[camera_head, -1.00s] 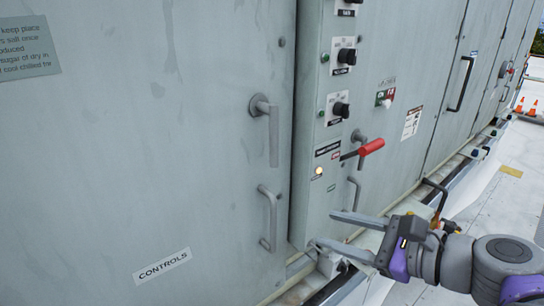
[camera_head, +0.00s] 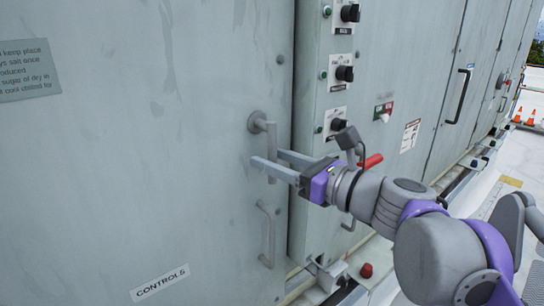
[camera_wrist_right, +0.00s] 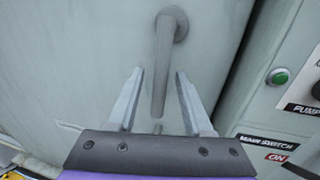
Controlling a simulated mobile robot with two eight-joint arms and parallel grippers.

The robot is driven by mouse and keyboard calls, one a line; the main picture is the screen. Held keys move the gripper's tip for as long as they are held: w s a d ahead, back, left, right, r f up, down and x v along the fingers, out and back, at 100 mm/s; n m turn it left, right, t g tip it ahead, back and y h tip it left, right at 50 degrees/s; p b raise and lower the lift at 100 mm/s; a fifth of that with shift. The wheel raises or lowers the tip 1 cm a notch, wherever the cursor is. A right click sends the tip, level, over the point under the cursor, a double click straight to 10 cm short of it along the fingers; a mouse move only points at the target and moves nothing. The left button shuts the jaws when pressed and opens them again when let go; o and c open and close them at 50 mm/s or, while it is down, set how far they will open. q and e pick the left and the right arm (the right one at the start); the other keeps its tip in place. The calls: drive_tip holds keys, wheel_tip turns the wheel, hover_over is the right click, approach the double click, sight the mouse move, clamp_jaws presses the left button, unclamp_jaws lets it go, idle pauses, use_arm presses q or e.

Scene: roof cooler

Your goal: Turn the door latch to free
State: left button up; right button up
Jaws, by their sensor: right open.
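The door latch (camera_head: 269,140) is a grey lever handle on the large grey door marked "CONTROLS". Its round pivot is at the top and its arm hangs straight down. In the right wrist view the latch (camera_wrist_right: 161,75) hangs with its lower end between my fingers. My right gripper (camera_head: 268,161) is open at the lower part of the latch, one finger on each side. The fingers stand apart from the lever, and I cannot tell whether either touches it. My left gripper is not in view.
A fixed grey pull handle (camera_head: 267,235) sits below the latch. To the right, a control panel (camera_head: 310,100) carries black knobs and green buttons. A red-handled lever (camera_head: 372,161) is partly hidden behind my right arm. A red knob (camera_head: 366,270) is low near the base.

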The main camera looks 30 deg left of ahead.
drive_tip(key=shift+w+a, duration=0.1)
drive_tip(key=shift+a, duration=0.2)
clamp_jaws()
idle(1.3)
